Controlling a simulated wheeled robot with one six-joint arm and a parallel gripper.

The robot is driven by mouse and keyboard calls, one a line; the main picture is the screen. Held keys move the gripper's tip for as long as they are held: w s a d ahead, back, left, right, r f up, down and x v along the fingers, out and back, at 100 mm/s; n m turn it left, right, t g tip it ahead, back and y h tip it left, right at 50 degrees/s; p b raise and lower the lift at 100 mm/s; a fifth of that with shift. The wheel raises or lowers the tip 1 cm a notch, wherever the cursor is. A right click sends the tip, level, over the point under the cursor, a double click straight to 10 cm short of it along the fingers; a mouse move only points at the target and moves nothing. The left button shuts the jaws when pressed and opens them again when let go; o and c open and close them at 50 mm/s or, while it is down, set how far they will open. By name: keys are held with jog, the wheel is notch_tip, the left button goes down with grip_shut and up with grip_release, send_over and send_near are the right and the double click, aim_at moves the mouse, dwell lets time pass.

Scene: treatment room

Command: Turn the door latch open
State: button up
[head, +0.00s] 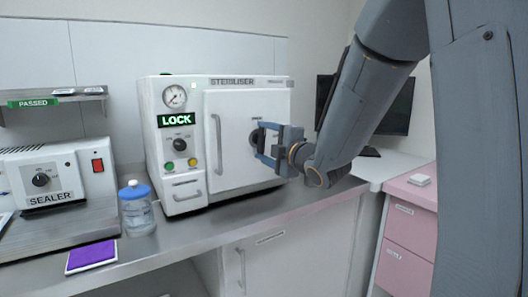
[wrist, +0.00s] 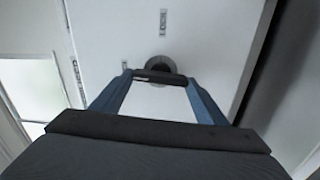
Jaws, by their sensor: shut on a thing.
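The white steriliser (head: 160,180) stands on the counter, its door (head: 228,115) closed. The door latch is a dark bar on a round dark base (head: 254,138), at the right part of the door. In the wrist view the latch bar (wrist: 160,77) lies crosswise between my two blue fingertips, in front of its round base. My gripper (head: 264,140) is shut on the latch; in the head view its fingers partly hide it. The steriliser's green display (head: 176,119) reads LOCK.
A long vertical door handle (head: 217,144) is left of the latch. A blue-capped jar (head: 137,208), a sealer (head: 42,178) and a purple pad (head: 91,256) are to the left. A dark monitor (head: 398,108) stands behind my arm. The counter front is clear.

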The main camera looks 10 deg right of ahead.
jog(key=shift+n+b, duration=0.6)
jog(key=shift+n, duration=0.1)
jog(key=o, duration=1)
jog(key=shift+o, duration=0.2)
jog(key=shift+s, duration=0.1)
jog(key=v, duration=0.7)
jog(key=shift+s, duration=0.25)
jog(key=shift+d, duration=0.1)
